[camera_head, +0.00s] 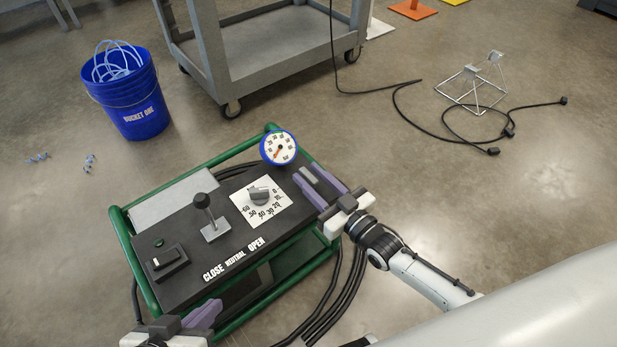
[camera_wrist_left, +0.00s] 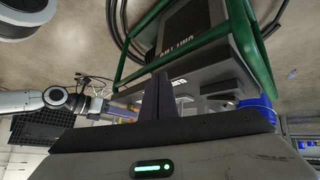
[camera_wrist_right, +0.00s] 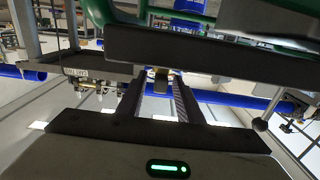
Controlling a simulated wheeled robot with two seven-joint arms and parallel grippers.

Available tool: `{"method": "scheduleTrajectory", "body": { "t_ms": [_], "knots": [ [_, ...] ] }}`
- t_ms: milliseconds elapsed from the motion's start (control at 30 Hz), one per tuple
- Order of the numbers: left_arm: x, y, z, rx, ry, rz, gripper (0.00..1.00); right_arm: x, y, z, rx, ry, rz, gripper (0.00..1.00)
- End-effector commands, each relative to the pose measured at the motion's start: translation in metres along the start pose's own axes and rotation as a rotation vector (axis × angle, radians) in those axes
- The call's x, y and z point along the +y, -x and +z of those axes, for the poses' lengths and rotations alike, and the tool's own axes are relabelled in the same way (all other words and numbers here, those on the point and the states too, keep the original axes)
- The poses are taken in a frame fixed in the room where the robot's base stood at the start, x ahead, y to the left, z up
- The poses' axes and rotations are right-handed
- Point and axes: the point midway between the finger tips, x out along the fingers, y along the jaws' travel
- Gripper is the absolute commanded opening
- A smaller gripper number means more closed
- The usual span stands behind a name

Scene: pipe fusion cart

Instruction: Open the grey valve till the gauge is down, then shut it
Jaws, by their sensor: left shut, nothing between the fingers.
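The blue-rimmed gauge (camera_head: 280,148) stands at the back corner of the black panel. Its reddish needle points to the lower left; the exact reading is too small to tell. A grey valve handle (camera_head: 310,176) is beside the gauge, at the panel's right edge. My right gripper (camera_head: 316,184) has its purple fingers apart, one on each side of this handle. The right wrist view shows a small part (camera_wrist_right: 159,78) between the fingertips; I cannot tell whether they touch it. My left gripper (camera_head: 208,314) is shut and empty at the cart's front. Its fingers (camera_wrist_left: 157,96) are together in the left wrist view.
The panel has a black-knobbed lever (camera_head: 203,203) by CLOSE, NEUTRAL and OPEN labels, a grey dial knob (camera_head: 259,193) on a white scale, and a switch box (camera_head: 167,262). A green frame (camera_head: 122,228) surrounds it. A blue bucket (camera_head: 131,103) and grey trolley (camera_head: 262,75) stand behind.

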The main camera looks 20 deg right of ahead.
Motion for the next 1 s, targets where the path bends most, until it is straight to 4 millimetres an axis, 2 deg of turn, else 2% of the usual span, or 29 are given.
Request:
{"method": "scheduleTrajectory", "body": {
  "t_ms": [133, 400, 433, 600, 633, 1000],
  "knots": [
    [0.0017, -0.0009, -0.0011, 0.007, 0.001, 0.008, 0.00, 0.0000, -0.0108, 0.0003, 0.000, 0.000, 0.000, 0.33],
    [0.0021, -0.0003, -0.0018, 0.008, 0.002, 0.009, 0.00, -0.0002, -0.0122, -0.0001, -0.001, 0.000, 0.000, 0.33],
    [0.0021, -0.0003, -0.0018, 0.008, 0.002, 0.009, 0.00, -0.0002, -0.0122, -0.0002, -0.001, 0.000, 0.000, 0.31],
    [0.0019, -0.0003, -0.0018, 0.008, 0.002, 0.009, 0.00, -0.0002, -0.0121, -0.0002, -0.001, 0.000, 0.000, 0.02],
    [0.0019, -0.0004, -0.0018, 0.008, 0.002, 0.009, 0.00, -0.0002, -0.0121, -0.0003, -0.001, 0.000, 0.000, 0.00],
    [0.0041, -0.0022, -0.0043, 0.029, 0.010, 0.021, 0.00, 0.0001, -0.0125, -0.0002, 0.001, 0.004, -0.086, 0.00]
  ]
}}
